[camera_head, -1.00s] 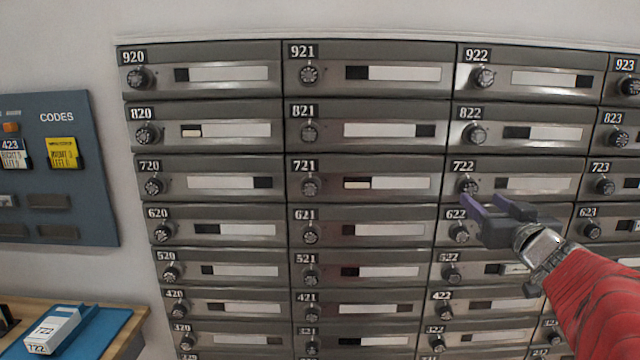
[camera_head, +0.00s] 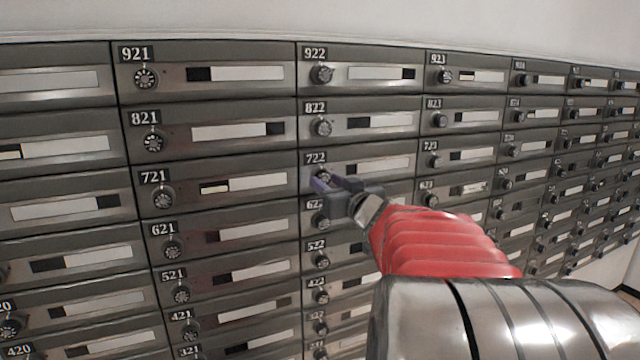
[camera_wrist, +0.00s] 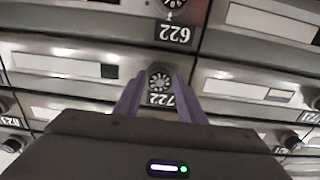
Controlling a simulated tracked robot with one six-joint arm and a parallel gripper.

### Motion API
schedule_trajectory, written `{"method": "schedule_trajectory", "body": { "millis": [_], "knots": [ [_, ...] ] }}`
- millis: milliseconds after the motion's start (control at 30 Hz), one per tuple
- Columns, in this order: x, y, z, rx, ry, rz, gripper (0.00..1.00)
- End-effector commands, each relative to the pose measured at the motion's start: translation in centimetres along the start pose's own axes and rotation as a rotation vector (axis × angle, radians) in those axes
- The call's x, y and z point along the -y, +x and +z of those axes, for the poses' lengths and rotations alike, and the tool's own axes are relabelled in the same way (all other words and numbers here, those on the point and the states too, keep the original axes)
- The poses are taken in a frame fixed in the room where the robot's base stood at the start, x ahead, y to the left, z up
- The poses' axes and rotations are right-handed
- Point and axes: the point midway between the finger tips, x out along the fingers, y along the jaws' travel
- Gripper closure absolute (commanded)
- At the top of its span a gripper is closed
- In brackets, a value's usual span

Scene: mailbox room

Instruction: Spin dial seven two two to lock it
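The dial of box 722 (camera_wrist: 159,78) is a small dark round knob with a lighter face, seen upside down in the wrist view just above its 722 plate (camera_wrist: 161,99). My gripper (camera_wrist: 158,92) has its two purple fingers apart, one on each side of the dial. I cannot tell whether they touch it. In the head view my gripper (camera_head: 336,186) is at box 722, under its number plate (camera_head: 316,157), and its fingers partly hide the dial. The box's pale label strip (camera_head: 385,165) shows to the right.
Rows of grey mailboxes with similar protruding dials surround it. The dial of 822 (camera_head: 321,127) is above, the dial of 622 (camera_wrist: 173,3) is below the 722 dial, and the dial of 721 (camera_head: 163,197) is to the left.

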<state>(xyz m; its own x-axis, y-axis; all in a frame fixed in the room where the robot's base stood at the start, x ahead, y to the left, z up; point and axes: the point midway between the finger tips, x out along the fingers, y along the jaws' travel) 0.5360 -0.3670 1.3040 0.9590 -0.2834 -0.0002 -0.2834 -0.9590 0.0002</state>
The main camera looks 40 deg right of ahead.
Motion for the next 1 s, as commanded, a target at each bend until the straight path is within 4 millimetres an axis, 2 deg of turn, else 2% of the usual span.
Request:
{"method": "schedule_trajectory", "body": {
  "millis": [67, 400, 667, 1000],
  "knots": [
    [0.0, -0.01, 0.0, 0.0, 0.0, 0.0, 0.7],
    [-0.02, -0.02, 0.0, 0.0, 0.0, 0.0, 0.93],
    [-0.04, -0.02, 0.0, 0.0, -0.044, 0.001, 0.93],
    [-0.07, -0.02, 0.0, 0.0, -0.263, 0.0, 0.93]
  ]
}}
